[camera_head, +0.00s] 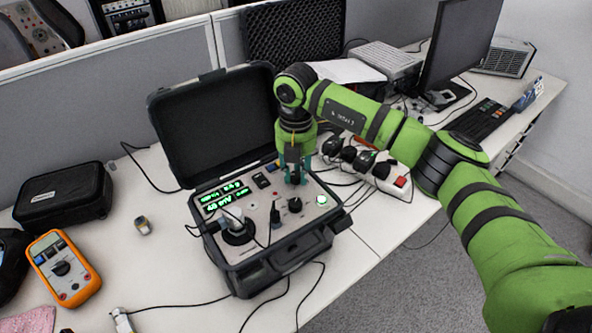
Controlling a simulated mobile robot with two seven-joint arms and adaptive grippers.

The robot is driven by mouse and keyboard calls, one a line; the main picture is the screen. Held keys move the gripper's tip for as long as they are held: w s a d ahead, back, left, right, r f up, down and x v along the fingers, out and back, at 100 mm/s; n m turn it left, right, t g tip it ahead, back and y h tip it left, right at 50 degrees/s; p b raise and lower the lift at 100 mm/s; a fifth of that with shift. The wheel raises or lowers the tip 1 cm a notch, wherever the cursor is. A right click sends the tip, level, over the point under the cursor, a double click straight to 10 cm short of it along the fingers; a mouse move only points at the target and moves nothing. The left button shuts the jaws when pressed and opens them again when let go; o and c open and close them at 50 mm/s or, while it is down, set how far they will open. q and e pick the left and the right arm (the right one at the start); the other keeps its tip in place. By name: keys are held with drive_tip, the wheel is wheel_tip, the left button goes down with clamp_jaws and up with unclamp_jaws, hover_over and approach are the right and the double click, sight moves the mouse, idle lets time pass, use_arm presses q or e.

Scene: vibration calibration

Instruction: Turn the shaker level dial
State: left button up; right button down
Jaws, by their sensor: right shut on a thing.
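The portable shaker (262,262) is an open black case with a light grey control panel, on the white desk. My right gripper (294,180) points down at the rear right of the panel, just behind that black knob. Its fingers are shut on a small control, which I take to be the shaker level dial; the fingers hide it. The black knob in front stands clear of the fingers. My left gripper is out of view.
A cylindrical black mount with a sensor (237,232) stands at the panel's left front. A white power strip (385,175) with plugs lies right of the case. An orange multimeter (63,268) and a black pouch (62,195) lie left. The case lid (212,125) stands open behind.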

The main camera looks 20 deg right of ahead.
sight(296, 175)
drive_tip(key=m, duration=0.5)
drive_tip(key=shift+m, duration=0.3)
drive_tip(key=m+p, duration=0.1)
drive_tip(key=m, duration=0.4)
drive_tip(key=shift+m, duration=0.4)
drive_tip(key=c, duration=1.2)
unclamp_jaws()
drive_tip(key=shift+c, duration=0.2)
drive_tip(key=shift+r, duration=0.1)
wheel_tip(296, 175, up, 12)
